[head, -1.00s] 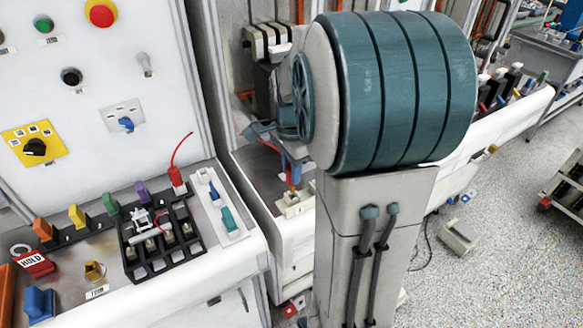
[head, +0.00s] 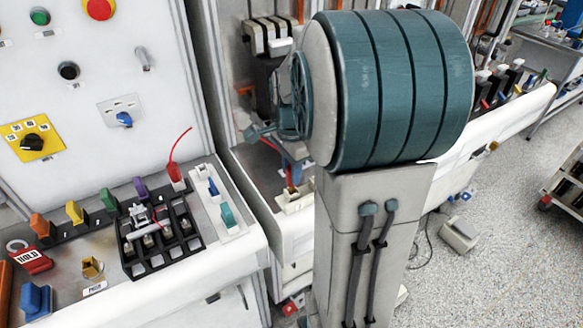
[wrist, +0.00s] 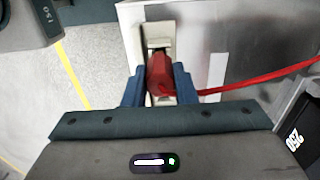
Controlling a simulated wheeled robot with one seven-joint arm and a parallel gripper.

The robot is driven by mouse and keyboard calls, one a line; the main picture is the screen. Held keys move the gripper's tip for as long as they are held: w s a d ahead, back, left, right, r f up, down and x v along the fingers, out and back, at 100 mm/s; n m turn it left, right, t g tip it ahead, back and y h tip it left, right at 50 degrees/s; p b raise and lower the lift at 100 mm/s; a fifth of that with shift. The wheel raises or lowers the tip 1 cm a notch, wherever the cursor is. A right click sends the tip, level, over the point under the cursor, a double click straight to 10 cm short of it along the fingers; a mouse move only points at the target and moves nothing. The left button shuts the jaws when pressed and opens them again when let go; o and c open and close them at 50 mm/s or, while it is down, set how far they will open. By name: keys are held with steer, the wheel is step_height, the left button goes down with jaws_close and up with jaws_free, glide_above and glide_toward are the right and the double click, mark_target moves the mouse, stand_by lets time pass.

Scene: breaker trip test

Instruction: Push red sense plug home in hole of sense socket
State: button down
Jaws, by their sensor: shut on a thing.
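The red sense plug (wrist: 160,80) is between the two blue fingers of my gripper (wrist: 160,73) in the wrist view, and the gripper is shut on it. Its red cable (wrist: 255,82) runs off to the right. The cream sense socket (wrist: 156,32) shows beyond and around the plug. The plug lines up over the socket, but its tip is hidden and I cannot tell how deep it sits. In the head view the socket (head: 296,200) is a small pale block on the bench, just below my fingers and partly hidden by my arm.
A left bench holds a black fuse block (head: 158,240), coloured levers, a red plug (head: 176,176) with a wire, and a HOLD tag (head: 29,260). A pale grey box (head: 459,235) lies on the floor at right. The speckled floor there is mostly clear.

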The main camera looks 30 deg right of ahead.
steer(key=shift+f+b, duration=0.8)
steer(key=shift+f, duration=0.4)
steer(key=c, duration=1.1)
jaws_free()
steer(key=shift+r, duration=0.1)
step_height(320, 180, up, 14)
steer(key=shift+f, duration=0.2)
steer(key=shift+a, duration=0.1)
steer(key=s+a+f+n+t, duration=0.2)
steer(key=s+a+f+n, duration=0.7)
steer(key=n, duration=0.7)
steer(key=s+a, duration=0.2)
steer(key=s, duration=0.1)
steer(key=shift+a+f+n+t, duration=0.2)
steer(key=shift+n+t, duration=0.1)
steer(key=shift+t, duration=0.1)
steer(key=shift+s+a+f+n, duration=0.2)
steer(key=shift+s+f+n, duration=0.1)
steer(key=shift+n, duration=0.2)
steer(key=shift+c, duration=0.3)
